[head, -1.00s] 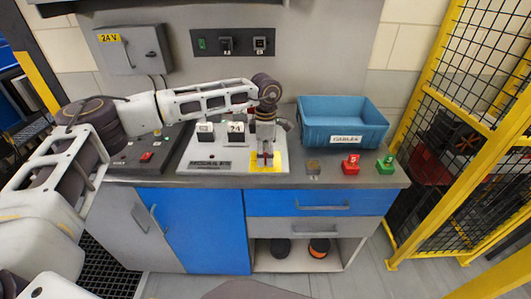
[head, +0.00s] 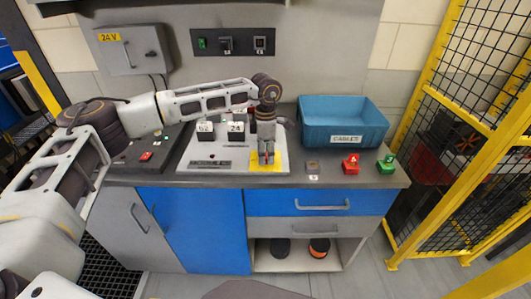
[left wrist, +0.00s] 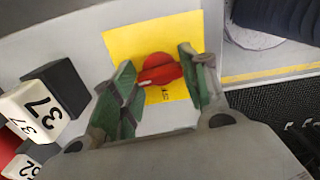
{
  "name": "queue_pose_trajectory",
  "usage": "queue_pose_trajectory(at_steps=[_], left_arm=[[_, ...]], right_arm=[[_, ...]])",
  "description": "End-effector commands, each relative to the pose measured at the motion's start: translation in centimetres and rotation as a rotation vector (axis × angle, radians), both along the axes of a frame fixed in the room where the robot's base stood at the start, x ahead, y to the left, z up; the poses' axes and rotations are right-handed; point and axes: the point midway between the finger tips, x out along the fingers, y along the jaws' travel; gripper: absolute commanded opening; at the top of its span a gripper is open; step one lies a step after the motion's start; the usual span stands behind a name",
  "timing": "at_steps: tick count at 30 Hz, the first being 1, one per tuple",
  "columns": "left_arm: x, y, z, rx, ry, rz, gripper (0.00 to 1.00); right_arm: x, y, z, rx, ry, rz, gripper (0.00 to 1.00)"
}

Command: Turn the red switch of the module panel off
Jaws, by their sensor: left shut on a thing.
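The module panel (head: 192,150) is a pale plate on the worktop, with a yellow square (head: 256,167) at its front right corner. In the left wrist view the red switch (left wrist: 161,70) is a round red knob with a raised grip bar on the yellow square (left wrist: 125,45). My left gripper (head: 266,158) points down at it and hides most of the switch in the head view. Its green-padded fingers (left wrist: 158,80) stand on either side of the knob, shut on it. My right gripper is out of view.
Numbered black-and-white modules (head: 206,130) stand on the panel left of the gripper. To the right are a blue bin (head: 345,115), a red button (head: 351,166) and a green button (head: 386,165). A grey box marked 24 V (head: 135,52) hangs on the wall.

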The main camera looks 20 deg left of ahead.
Motion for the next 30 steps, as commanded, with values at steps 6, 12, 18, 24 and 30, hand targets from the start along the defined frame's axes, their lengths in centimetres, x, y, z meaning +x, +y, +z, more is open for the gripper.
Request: queue_pose_trajectory(at_steps=[6,12,18,24,30], left_arm=[[0.0,0.0,0.0,0.0,-0.001,0.124,0.21],[0.0,0.0,0.0,-0.001,-0.002,0.27,0.21],[0.0,0.0,0.0,0.0,-0.001,0.425,0.21],[0.0,0.0,0.0,-0.001,0.0,0.579,0.21],[0.1,0.0,0.0,-0.001,-0.002,0.734,0.21]], right_arm=[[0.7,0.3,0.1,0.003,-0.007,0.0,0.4],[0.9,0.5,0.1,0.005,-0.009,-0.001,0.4],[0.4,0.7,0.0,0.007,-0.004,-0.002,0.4],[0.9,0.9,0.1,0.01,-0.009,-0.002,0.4],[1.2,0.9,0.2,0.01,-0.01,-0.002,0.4]])
